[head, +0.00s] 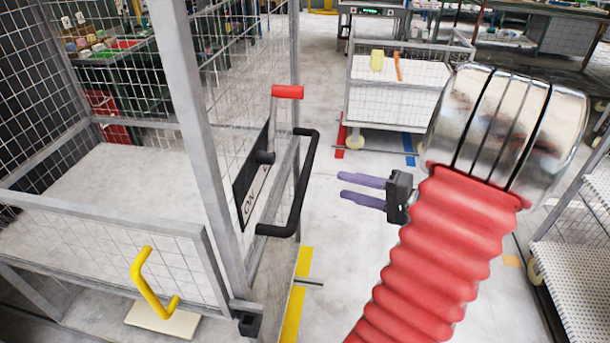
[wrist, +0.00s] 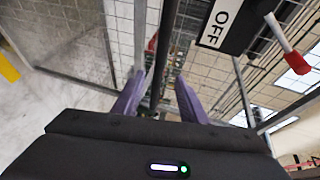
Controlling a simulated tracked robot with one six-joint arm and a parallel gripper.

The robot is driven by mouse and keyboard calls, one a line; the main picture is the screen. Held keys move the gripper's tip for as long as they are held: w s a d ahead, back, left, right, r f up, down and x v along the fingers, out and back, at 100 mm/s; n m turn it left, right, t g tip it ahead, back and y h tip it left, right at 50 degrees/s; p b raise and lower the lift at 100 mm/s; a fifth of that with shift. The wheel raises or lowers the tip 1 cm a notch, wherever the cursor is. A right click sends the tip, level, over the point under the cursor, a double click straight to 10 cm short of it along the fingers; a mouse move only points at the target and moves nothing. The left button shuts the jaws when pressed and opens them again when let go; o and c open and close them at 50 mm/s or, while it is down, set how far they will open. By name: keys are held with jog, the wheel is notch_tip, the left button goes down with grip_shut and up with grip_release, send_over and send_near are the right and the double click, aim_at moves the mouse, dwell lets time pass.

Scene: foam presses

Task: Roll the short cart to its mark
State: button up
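My gripper (head: 345,187) is open and empty, its two purple fingers pointing left. A black bar handle (head: 306,185) on the near mesh cage's post is left of the fingertips, with a visible gap. In the wrist view a dark upright bar (wrist: 168,40) lines up between the open fingers (wrist: 158,88). A low wheeled cart (head: 395,105) with mesh sides stands at the back, with a yellow item (head: 377,60) and an orange item (head: 397,66) on it. I cannot tell whether this is the short cart. Floor strips show in red (head: 340,140), blue (head: 410,150) and yellow (head: 294,310).
The tall mesh cage (head: 190,130) fills the left, with a red-ended lever (head: 287,92) on an ON/OFF plate (head: 250,190) and a yellow handle (head: 150,280) low in front. A perforated shelf rack (head: 580,270) stands at right. The floor between is clear.

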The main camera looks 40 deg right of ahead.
aim_at(305, 176)
jog(key=x, duration=1.3)
jog(key=shift+w, duration=0.35)
jog(key=shift+c, duration=0.5)
jog(key=shift+f, duration=0.1)
grip_shut()
